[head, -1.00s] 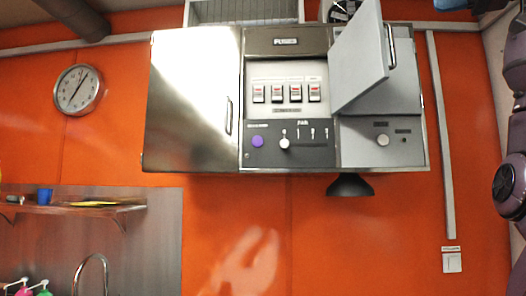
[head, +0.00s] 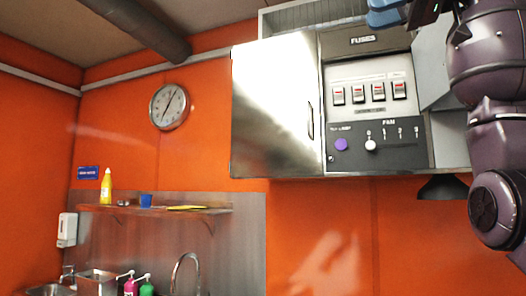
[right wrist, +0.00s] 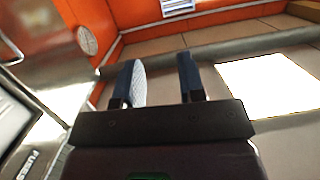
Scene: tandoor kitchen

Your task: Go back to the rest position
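My right gripper (head: 385,14) is at the top edge of the head view, in front of the upper part of the fuse cabinet (head: 277,108). Only its blue fingertip area shows there, and the dark arm comes down along the right side. In the right wrist view its two blue fingers (right wrist: 160,84) stand apart with nothing between them. My left gripper is in neither view.
The cabinet has a closed steel door, several red-marked fuse switches (head: 369,93) and a fan panel (head: 376,146). Its grey right door is partly hidden by my arm. A clock (head: 169,106), a shelf (head: 160,209) and a tap (head: 185,268) are left.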

